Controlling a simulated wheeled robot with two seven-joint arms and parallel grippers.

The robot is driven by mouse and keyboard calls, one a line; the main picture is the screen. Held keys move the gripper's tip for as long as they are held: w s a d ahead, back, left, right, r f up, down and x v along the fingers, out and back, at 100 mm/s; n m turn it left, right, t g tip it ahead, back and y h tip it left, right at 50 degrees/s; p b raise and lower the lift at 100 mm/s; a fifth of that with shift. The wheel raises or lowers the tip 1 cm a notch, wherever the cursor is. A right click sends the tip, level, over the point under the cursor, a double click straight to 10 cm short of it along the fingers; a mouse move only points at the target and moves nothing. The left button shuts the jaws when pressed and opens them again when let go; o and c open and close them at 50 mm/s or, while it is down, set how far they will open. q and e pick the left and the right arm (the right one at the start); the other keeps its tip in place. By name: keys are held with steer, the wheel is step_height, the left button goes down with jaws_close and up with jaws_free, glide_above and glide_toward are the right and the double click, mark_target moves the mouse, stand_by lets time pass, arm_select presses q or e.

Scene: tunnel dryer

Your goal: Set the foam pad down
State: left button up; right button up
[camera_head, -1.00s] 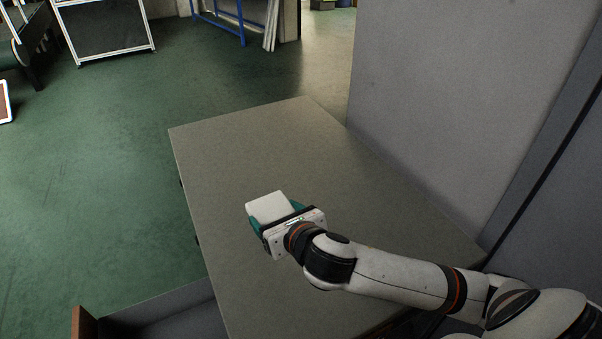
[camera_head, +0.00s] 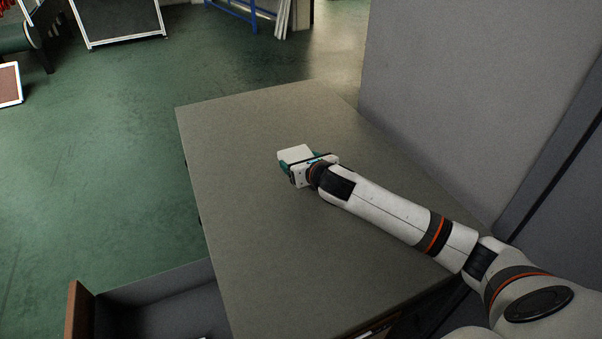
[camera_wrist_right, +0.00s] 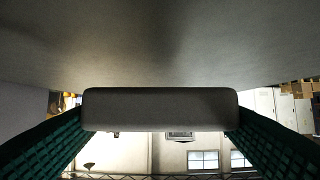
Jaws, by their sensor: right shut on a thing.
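The foam pad (camera_head: 295,154) is a pale, rounded block. My right gripper (camera_head: 296,161) is shut on it, with the teal fingers at its two sides. In the right wrist view the pad (camera_wrist_right: 160,109) spans the gap between the green fingers of the gripper (camera_wrist_right: 160,125). The pad is over the grey-beige tabletop (camera_head: 250,230), towards its far half. The tabletop also fills the upper part of the wrist view. I cannot tell whether the pad touches it. My left gripper is not in view.
A grey wall or panel (camera_head: 460,100) stands along the right of the table. An open drawer (camera_head: 150,305) juts out at the lower left. The tabletop around the pad is bare. Green floor (camera_head: 110,150) lies to the left.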

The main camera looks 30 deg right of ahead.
steer(key=shift+f, duration=1.95)
steer(key=shift+f, duration=0.1)
steer(key=o, duration=1)
steer(key=shift+c, duration=0.2)
